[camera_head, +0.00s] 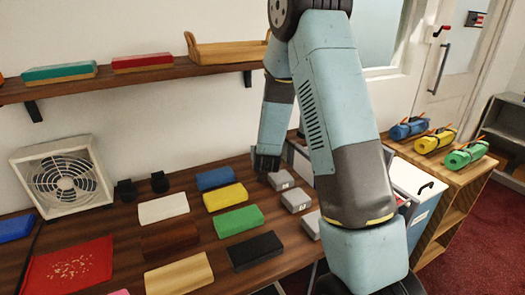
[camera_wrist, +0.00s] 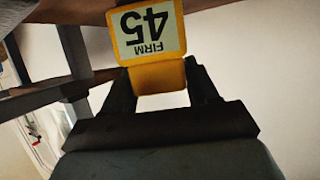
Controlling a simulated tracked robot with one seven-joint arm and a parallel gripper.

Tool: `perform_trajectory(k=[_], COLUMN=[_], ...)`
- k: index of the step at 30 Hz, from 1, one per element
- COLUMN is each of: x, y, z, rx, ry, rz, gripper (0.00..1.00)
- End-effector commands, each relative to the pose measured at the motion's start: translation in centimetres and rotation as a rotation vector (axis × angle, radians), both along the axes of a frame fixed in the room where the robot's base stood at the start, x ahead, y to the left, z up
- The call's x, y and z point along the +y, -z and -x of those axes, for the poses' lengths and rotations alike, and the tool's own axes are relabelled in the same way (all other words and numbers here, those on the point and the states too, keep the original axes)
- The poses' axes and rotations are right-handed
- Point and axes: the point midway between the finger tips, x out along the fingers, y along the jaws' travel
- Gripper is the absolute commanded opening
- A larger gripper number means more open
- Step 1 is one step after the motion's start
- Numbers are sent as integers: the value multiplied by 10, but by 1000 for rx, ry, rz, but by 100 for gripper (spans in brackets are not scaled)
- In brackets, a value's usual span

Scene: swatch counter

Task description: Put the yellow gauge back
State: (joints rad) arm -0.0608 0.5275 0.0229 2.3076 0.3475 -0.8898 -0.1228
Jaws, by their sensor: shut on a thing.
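The yellow gauge (camera_wrist: 148,38) is a yellow block with a pale label that reads "45 FIRM", upside down in the wrist view. My gripper (camera_wrist: 160,80) is shut on its lower part, with one dark finger on each side. The gauge appears to be off any surface, with pale wall behind it. In the head view my arm reaches down over the back of the counter, and I cannot make out the held gauge there.
Grey labelled blocks (camera_head: 296,199) stand near my arm on the counter (camera_head: 120,210). Coloured blocks, including a yellow one (camera_head: 226,197), lie left of them. A fan (camera_head: 65,178) stands at the left. A wall shelf (camera_head: 140,77) hangs above. Rolled bundles (camera_head: 435,142) lie at right.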

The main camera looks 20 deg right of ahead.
Motion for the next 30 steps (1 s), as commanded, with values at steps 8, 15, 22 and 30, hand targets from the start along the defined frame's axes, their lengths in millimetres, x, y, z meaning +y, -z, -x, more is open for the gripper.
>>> perform_trajectory(k=[8,15,22,30], x=[0,0,3,12], y=[1,1,-6,-25], z=[0,0,10,54], rx=[0,0,-1,-2], ry=[0,0,-1,-1], rz=[0,0,0,0], gripper=[80,84,84,84])
